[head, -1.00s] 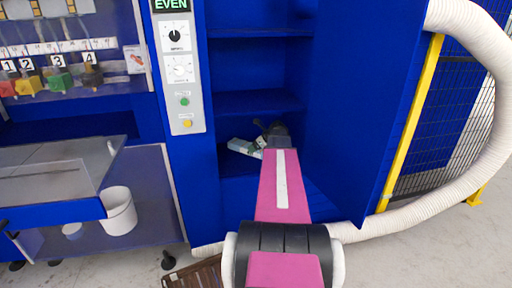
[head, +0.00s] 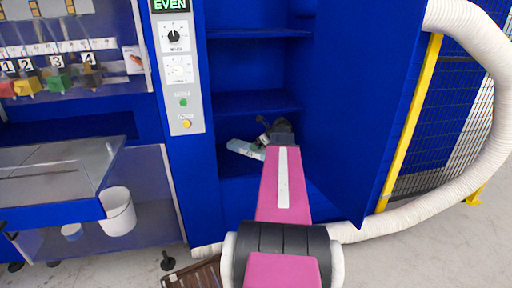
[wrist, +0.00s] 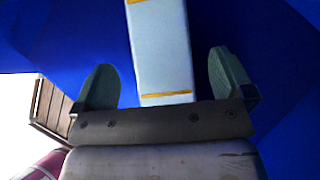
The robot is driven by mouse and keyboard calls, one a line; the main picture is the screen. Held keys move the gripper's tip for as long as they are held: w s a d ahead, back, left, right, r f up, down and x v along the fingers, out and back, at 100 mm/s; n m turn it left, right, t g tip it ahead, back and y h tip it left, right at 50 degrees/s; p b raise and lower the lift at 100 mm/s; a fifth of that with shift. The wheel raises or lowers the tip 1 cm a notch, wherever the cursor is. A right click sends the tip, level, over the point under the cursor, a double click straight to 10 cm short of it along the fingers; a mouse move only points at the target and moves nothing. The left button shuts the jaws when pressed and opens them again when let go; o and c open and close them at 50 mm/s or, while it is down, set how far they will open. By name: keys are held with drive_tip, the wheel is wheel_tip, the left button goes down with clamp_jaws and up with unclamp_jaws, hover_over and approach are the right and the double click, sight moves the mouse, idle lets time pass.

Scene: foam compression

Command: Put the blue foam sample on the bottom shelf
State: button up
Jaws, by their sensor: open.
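The foam sample (head: 245,149) is a pale blue, long block lying at the bottom shelf (head: 236,168) of the blue cabinet. In the wrist view the sample (wrist: 162,50) shows two thin yellow bands and runs away from the gripper's palm between the fingers. My gripper (head: 264,136) is inside the cabinet at the block's near right end. In the wrist view my gripper (wrist: 164,76) is open, with a clear gap between each greenish finger and the block. My arm hides part of the shelf.
A middle shelf (head: 256,103) lies above the gripper. A control panel (head: 180,75) is left of the opening, and a blue door panel (head: 365,110) stands to the right. A brown slatted pallet (head: 192,274) is on the floor, near a white hose (head: 385,229).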

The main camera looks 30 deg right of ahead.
drive_tip(key=v, duration=0.4)
drive_tip(key=shift+s+r, duration=0.15)
idle(0.4)
